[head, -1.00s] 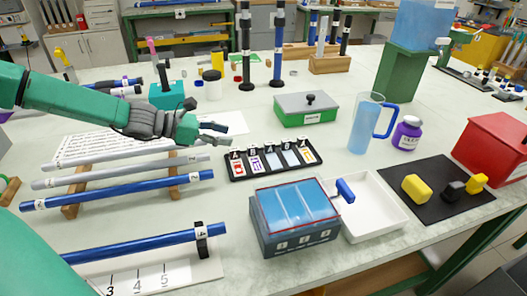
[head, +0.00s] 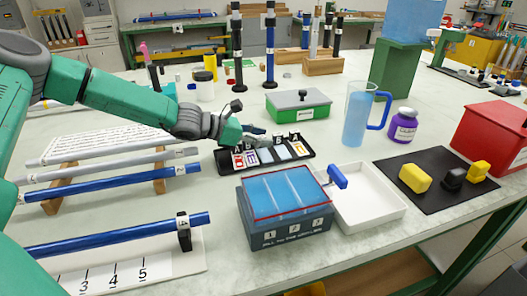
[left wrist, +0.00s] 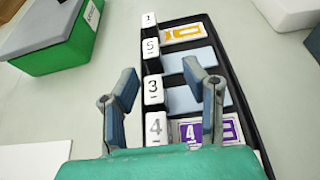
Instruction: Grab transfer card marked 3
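The black card rack (head: 228,172) lies flat on the table in the head view. In the left wrist view it (left wrist: 240,108) shows a row of white tabs numbered 1, 5, 3 and 4. The tab marked 3 (left wrist: 153,89) has a plain pale blue face beside it. A purple card (left wrist: 212,131) lies beside tab 4, an orange one (left wrist: 184,33) beside tab 1. My left gripper (head: 266,140) is over the rack. In the left wrist view its fingers (left wrist: 163,78) are apart, either side of the tab 3 area, with nothing between them gripped. My right gripper is not in view.
A green box with a grey lid (head: 300,108) stands behind the rack. A blue three-compartment bin (head: 285,225) and a white tray (head: 372,208) stand in front. Blue and grey rods lie on supports at left. A pitcher (head: 357,118) stands at right.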

